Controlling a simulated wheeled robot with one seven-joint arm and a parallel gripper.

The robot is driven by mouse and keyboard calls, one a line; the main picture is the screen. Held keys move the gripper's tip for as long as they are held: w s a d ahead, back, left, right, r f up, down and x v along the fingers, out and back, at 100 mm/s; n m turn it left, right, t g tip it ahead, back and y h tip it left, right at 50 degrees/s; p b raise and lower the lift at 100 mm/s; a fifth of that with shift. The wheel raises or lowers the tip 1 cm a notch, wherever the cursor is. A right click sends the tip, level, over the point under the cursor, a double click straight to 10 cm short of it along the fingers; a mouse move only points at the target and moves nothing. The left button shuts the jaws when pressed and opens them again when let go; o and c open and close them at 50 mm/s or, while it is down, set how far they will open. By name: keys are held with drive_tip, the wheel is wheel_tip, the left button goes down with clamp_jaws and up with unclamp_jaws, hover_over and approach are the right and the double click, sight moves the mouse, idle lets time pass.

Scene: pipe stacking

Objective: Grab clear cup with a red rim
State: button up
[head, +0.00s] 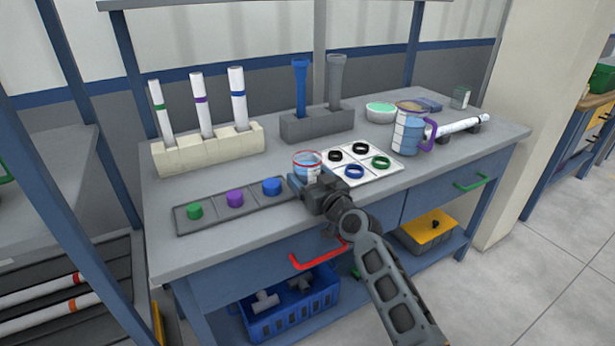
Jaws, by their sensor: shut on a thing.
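The clear cup with a red rim (308,164) is upright near the middle of the workbench, with something bluish showing through it. My gripper (308,183) is at the cup's near side and is shut on it. The fingers and the cup's lower part are partly hidden by the gripper body. I cannot tell whether the cup's base touches the bench.
Right of the cup lies a white board (377,177) with black, blue and green rings. A grey tray (217,201) with coloured caps is left. A mug with a purple handle (408,130) stands right. Pipe racks (208,153) stand behind. The front left bench top is clear.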

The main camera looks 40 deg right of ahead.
drive_tip(key=c, duration=0.4)
drive_tip(key=shift+c, duration=0.4)
drive_tip(key=shift+r, duration=0.15)
